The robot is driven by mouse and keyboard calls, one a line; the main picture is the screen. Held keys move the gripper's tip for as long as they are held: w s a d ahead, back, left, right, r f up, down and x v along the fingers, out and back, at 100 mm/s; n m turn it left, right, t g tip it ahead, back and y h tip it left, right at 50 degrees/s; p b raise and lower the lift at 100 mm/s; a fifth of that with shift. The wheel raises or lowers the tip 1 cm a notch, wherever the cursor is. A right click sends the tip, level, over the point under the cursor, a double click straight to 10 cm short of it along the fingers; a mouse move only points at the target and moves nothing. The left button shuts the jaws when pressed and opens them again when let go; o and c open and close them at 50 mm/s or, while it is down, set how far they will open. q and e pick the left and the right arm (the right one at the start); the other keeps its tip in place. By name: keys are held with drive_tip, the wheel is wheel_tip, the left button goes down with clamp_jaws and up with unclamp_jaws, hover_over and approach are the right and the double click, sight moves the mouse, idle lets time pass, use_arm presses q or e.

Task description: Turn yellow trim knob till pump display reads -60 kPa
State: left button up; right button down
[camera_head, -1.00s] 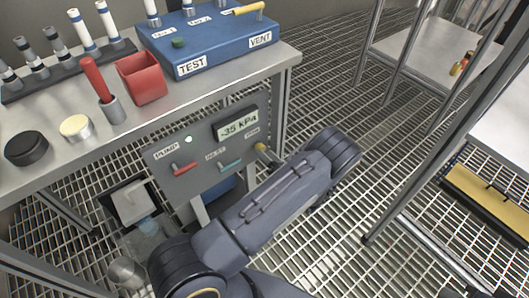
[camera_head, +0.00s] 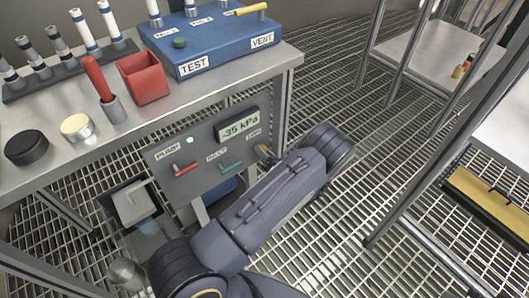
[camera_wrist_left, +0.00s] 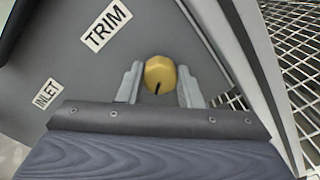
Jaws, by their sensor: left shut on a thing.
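The yellow trim knob (camera_wrist_left: 160,75) sits on the grey panel in the left wrist view, by the TRIM label (camera_wrist_left: 107,26), with a dark mark at its lower edge. My left gripper (camera_wrist_left: 160,84) has one finger on each side of the knob and is shut on it. In the head view my left arm hides most of the knob and the left gripper (camera_head: 265,155). The pump display (camera_head: 239,124) on the panel (camera_head: 208,170) reads -35 kPa. My right gripper is not in view.
On the panel are a red PUMP lever (camera_head: 186,169) and a green INLET lever (camera_head: 231,167). A blue TEST/VENT box (camera_head: 210,40), a red cup (camera_head: 144,78) and a black puck (camera_head: 26,148) stand on the bench above. Shelving (camera_head: 420,50) stands right, with open grating floor between.

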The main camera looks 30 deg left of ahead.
use_arm(q)
drive_tip(key=n+b, duration=0.7)
drive_tip(key=n, duration=1.7)
drive_tip(key=shift+f+n, duration=0.1)
drive_tip(key=shift+n, duration=0.2)
drive_tip(key=shift+s, duration=0.1)
idle(0.5)
drive_tip(key=o, duration=1)
